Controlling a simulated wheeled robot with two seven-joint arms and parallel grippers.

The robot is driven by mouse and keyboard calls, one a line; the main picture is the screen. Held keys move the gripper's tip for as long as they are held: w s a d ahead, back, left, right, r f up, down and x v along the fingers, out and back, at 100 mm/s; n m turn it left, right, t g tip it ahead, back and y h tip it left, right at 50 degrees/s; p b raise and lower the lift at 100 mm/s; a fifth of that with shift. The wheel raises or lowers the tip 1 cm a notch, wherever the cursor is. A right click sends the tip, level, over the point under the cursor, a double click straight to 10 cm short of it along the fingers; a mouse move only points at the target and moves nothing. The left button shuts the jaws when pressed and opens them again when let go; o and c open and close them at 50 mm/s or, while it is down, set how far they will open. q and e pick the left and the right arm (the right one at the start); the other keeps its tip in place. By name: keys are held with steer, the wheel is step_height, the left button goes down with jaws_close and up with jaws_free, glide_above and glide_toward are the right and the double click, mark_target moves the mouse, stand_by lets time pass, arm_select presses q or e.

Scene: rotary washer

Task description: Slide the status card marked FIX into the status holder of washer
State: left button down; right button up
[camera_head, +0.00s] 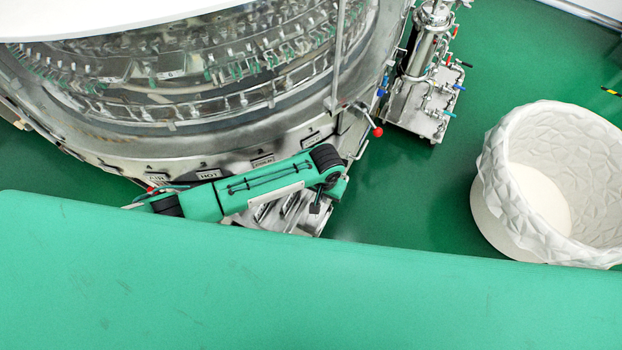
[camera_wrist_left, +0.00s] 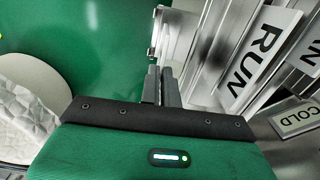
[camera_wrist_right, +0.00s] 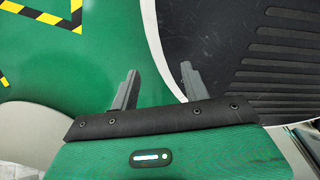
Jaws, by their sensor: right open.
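A white card marked RUN (camera_wrist_left: 265,48) leans in a metal rack (camera_wrist_left: 215,65), large in the left wrist view. A second card (camera_wrist_left: 312,50) at the right edge shows only part of its word. I cannot read FIX on any card. My left gripper (camera_wrist_left: 161,86) is just left of the rack, its fingers close together with no card visible between them. In the head view the left gripper (camera_head: 316,206) is low beside the metal rack (camera_head: 290,212), which my arm partly covers. My right gripper (camera_wrist_right: 157,85) is open and empty. I cannot make out the status holder.
The round steel washer (camera_head: 200,110) fills the upper left, with HOT (camera_head: 208,174) and COLD (camera_wrist_left: 297,116) labels. A red-knobbed lever (camera_head: 377,131) and a pipe stand (camera_head: 425,85) stand right of it. A white basket (camera_head: 500,190) is at the right. Green floor between is clear.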

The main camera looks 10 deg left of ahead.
arm_select(q)
step_height(320, 180, down, 8)
steer(key=b, duration=0.8)
steer(key=shift+s+d, duration=0.35)
steer(key=shift+d, duration=0.05)
arm_select(e)
steer(key=w+a, duration=0.2)
steer(key=w, duration=1)
steer(key=shift+a+r+t, duration=0.3)
steer(key=shift+r, duration=0.15)
arm_select(q)
steer(key=shift+f+p, duration=0.15)
steer(key=shift+p, duration=0.6)
arm_select(e)
steer(key=shift+r, duration=0.8)
arm_select(q)
steer(key=shift+f, duration=1.15)
steer(key=shift+s+f, duration=0.2)
steer(key=shift+f, duration=0.1)
arm_select(e)
steer(key=shift+f, duration=0.1)
stand_by(0.3)
